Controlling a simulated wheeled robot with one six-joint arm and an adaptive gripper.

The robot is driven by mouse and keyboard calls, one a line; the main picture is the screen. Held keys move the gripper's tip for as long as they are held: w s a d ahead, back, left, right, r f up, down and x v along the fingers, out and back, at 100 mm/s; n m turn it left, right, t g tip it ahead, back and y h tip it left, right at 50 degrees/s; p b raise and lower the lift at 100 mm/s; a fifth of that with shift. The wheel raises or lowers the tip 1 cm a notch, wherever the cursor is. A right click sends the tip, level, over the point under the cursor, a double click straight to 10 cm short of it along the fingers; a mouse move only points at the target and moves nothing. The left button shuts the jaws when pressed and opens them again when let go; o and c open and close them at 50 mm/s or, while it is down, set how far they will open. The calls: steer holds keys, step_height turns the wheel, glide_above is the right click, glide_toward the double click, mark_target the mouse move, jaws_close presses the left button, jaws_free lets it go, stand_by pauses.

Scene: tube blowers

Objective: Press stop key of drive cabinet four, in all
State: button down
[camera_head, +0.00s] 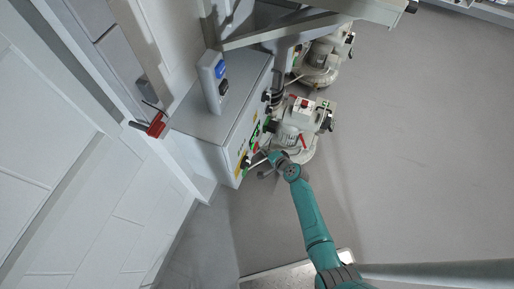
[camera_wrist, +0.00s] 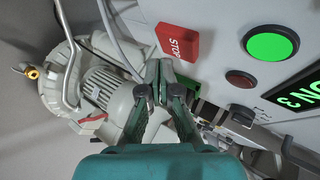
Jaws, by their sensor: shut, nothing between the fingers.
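The drive cabinet (camera_head: 213,128) is a grey box at the left centre of the head view, its front panel facing right. In the wrist view a red square key marked STOP (camera_wrist: 177,41) stands out from the grey panel (camera_wrist: 215,25). My gripper (camera_wrist: 160,68) is shut and empty, its fingertips just below the STOP key; I cannot tell whether they touch it. In the head view my gripper (camera_head: 264,163) is at the panel's lower end. A green-lettered display (camera_wrist: 300,90) is cut off at the right edge; it seems to read "NO 3", turned.
The panel also has a green round button (camera_wrist: 271,44) and a dark red round one (camera_wrist: 240,78). Blower machines (camera_head: 299,119) stand close right of the cabinet. A red device (camera_head: 156,125) is at the wall on the left. Open floor (camera_head: 430,150) lies to the right.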

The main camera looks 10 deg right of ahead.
steer(key=shift+a, duration=0.1)
steer(key=shift+w+a, duration=0.2)
steer(key=shift+a, duration=0.05)
steer(key=shift+w+a, duration=0.25)
steer(key=shift+a, duration=0.1)
stand_by(0.8)
steer(key=shift+d, duration=0.15)
steer(key=shift+s+d, duration=0.5)
steer(key=shift+d, duration=0.05)
stand_by(0.4)
steer(key=s+d, duration=0.1)
steer(key=d, duration=0.1)
steer(key=s+d, duration=0.2)
stand_by(0.4)
stand_by(0.8)
